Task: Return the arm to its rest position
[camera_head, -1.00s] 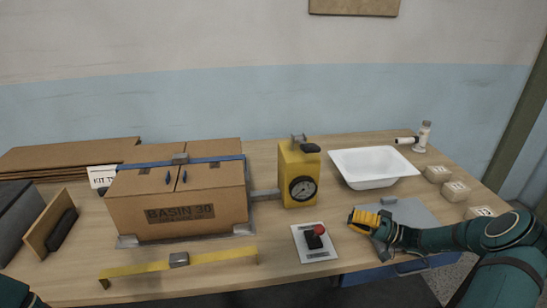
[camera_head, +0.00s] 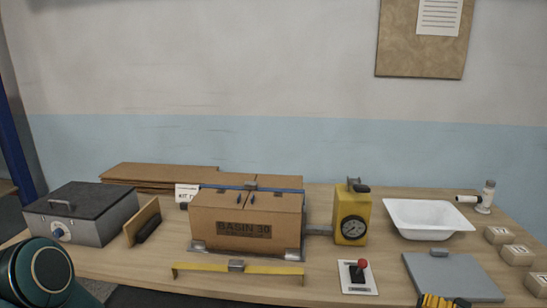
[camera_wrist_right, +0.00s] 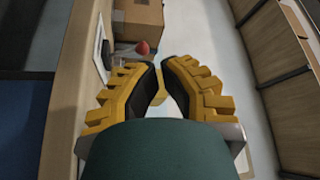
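My right gripper (camera_head: 440,301) shows only as yellow ridged finger parts at the bottom edge of the head view, in front of the grey plate (camera_head: 452,277). In the right wrist view, its two yellow fingers with black pads (camera_wrist_right: 158,66) lean towards each other. A narrow gap remains between the tips, and I see nothing held. The red-topped control (camera_wrist_right: 142,48) shows beyond the fingers. My left arm (camera_head: 42,274) shows as a dark green rounded link at the lower left of the head view. My left gripper is out of view.
On the table are the BASIN 30 carton (camera_head: 246,225), a yellow gauge box (camera_head: 351,215), a white basin (camera_head: 428,219), a red-knobbed control (camera_head: 358,275), a yellow strip (camera_head: 238,268), a grey lidded case (camera_head: 80,213) and small boxes (camera_head: 517,255) at right.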

